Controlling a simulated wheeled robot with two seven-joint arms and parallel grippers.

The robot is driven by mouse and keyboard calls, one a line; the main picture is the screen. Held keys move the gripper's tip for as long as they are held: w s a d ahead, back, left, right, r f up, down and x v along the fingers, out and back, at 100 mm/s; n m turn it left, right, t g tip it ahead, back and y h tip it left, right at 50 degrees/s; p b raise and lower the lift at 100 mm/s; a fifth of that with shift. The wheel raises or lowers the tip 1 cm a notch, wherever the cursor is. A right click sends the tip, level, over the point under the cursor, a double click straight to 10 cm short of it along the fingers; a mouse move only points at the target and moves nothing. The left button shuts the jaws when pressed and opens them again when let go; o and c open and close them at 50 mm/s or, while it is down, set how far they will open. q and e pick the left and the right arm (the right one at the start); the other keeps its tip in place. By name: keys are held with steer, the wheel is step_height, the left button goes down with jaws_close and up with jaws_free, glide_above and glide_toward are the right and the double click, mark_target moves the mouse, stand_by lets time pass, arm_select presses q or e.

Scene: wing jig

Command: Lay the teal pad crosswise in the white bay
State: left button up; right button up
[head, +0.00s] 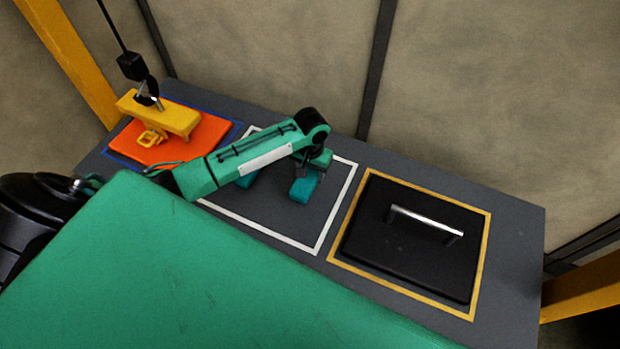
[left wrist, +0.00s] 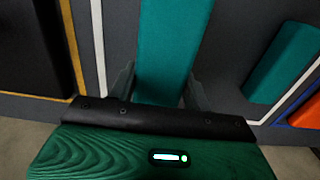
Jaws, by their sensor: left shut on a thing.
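The white bay is a rectangle outlined in white (head: 318,246) on the grey table. My left gripper (head: 312,172) is over its right part, pointing down. It is shut on a teal pad (head: 302,190), which fills the space between the fingers in the left wrist view (left wrist: 168,45). The pad runs roughly parallel to the bay's side line. I cannot tell whether it touches the table. A second teal pad (left wrist: 285,60) lies to the right in the left wrist view, beside the other side line; in the head view my arm mostly hides it. My right gripper is out of view.
A black lid with a metal handle (head: 425,222) sits in the yellow-outlined bay on the right. An orange plate (head: 150,152) with a yellow block (head: 165,115) under a hanging hook is in the blue-outlined bay on the left. Bare table shows between the two teal pads.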

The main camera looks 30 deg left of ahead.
mark_target(311, 171)
arm_select(q)
step_height(311, 171, down, 2)
steer(key=shift+f, duration=1.7)
steer(key=shift+f, duration=0.1)
steer(key=o, duration=1)
steer(key=shift+c, duration=0.2)
steer(key=shift+r, duration=0.2)
step_height(311, 171, up, 12)
steer(key=shift+f+b, duration=0.1)
steer(key=shift+b, duration=0.2)
steer(key=shift+s, duration=0.1)
